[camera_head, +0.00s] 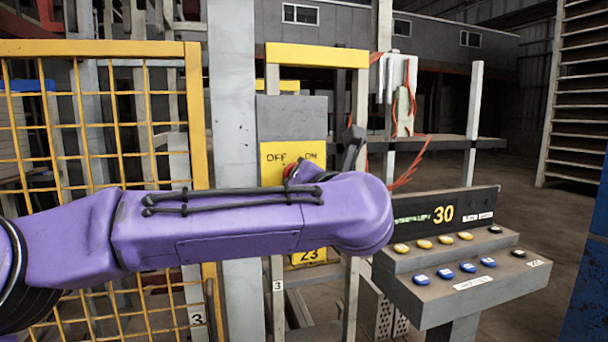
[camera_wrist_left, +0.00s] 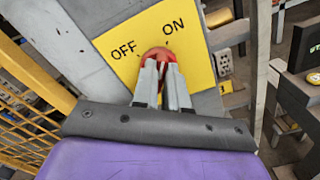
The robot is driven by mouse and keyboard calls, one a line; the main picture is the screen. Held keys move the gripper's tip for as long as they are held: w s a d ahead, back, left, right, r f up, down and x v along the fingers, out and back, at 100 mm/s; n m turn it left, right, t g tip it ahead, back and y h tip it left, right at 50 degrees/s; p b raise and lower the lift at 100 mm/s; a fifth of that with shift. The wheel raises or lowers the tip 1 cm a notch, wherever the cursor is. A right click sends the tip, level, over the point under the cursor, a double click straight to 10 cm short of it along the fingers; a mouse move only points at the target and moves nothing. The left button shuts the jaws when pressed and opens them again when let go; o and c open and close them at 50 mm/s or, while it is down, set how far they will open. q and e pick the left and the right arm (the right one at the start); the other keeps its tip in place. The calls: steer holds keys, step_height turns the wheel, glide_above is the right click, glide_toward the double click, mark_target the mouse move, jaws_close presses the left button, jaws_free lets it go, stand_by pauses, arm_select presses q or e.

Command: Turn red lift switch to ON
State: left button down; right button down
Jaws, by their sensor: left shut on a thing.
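The red lift switch (camera_head: 290,171) sits on a yellow plate (camera_head: 273,158) marked OFF on the left and ON on the right. In the left wrist view the red switch (camera_wrist_left: 157,54) shows between the two grey fingers of my left gripper (camera_wrist_left: 163,68), which is shut on it. In that view the switch lies below and between the OFF and ON words, and its exact pointing direction is hard to tell. In the head view my purple left arm covers the area below the switch and hides most of the gripper. My right gripper is not in view.
A control console (camera_head: 462,263) with yellow and blue buttons and a display reading 30 stands at the right. A yellow mesh fence (camera_head: 195,120) is at the left, beside a grey post (camera_head: 233,90). The floor behind the console is open.

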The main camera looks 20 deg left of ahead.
arm_select(q)
steer(key=shift+f+m, duration=0.15)
steer(key=shift+m, duration=0.65)
steer(key=shift+f, duration=0.1)
steer(key=c, duration=1.2)
jaws_free()
steer(key=shift+o, duration=0.2)
steer(key=b+v, duration=0.2)
steer(key=v, duration=0.8)
steer(key=shift+s+d, duration=0.25)
